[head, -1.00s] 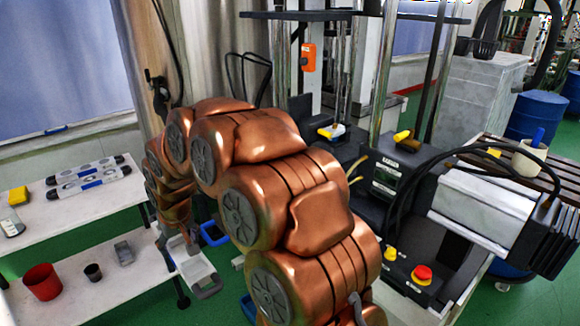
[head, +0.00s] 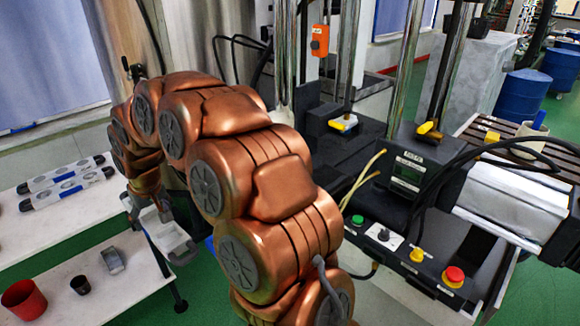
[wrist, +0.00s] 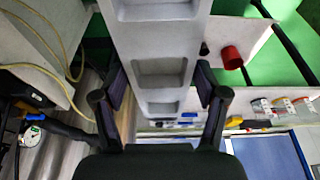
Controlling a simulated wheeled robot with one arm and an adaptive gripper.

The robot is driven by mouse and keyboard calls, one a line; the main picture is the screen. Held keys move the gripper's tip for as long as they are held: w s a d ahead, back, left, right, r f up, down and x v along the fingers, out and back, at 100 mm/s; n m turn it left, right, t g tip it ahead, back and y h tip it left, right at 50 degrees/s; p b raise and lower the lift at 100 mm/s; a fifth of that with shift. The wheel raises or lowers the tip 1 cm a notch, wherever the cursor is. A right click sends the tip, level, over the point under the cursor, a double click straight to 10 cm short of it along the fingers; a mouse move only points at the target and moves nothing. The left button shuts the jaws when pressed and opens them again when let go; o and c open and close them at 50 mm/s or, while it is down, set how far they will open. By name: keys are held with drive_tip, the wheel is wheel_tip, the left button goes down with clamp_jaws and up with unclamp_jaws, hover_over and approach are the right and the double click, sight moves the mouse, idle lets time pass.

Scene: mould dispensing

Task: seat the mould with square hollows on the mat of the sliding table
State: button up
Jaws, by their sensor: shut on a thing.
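The mould with square hollows (wrist: 160,108) is light grey and fills the middle of the wrist view, with its square hollows facing the camera. My gripper (wrist: 160,97) is shut on it, with one dark finger on each side. In the head view, a light grey part of the held mould (head: 172,240) hangs below the end of my arm, beside the white bench. My arm hides much of the gripper there. The mat of the sliding table cannot be made out in either view; my arm covers part of the machine's front.
The white bench (head: 100,222) at left bears two long moulds (head: 66,182). A red cup (head: 24,299), a black cup (head: 80,285) and a grey block (head: 113,260) are lower down. The machine's button panel (head: 415,262) and upright columns stand at right. Green floor shows between.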

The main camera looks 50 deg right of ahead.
sight(149, 210)
drive_tip(key=shift+w+r, duration=0.65)
drive_tip(key=shift+w, duration=0.15)
drive_tip(key=shift+w+r, duration=0.35)
drive_tip(key=shift+r, duration=0.1)
drive_tip(key=shift+w+d+r, duration=0.15)
drive_tip(key=shift+d+r, duration=0.05)
drive_tip(key=shift+r, duration=0.05)
drive_tip(key=s+d+r+n+g+y+p, duration=0.1)
drive_tip(key=s+d+n, duration=0.4)
drive_tip(key=d, duration=0.5)
drive_tip(key=s+d+r+n+g+y+p, duration=0.1)
drive_tip(key=s+d+n+p, duration=0.3)
drive_tip(key=s+d, duration=0.5)
drive_tip(key=s+d+r+n+g+y+p, duration=0.1)
drive_tip(key=s+d+n, duration=0.5)
drive_tip(key=d, duration=0.7)
drive_tip(key=shift+s+r+n+p, duration=0.4)
drive_tip(key=shift+r+n+p, duration=0.3)
drive_tip(key=shift+n+p, duration=0.45)
drive_tip(key=shift+f, duration=0.25)
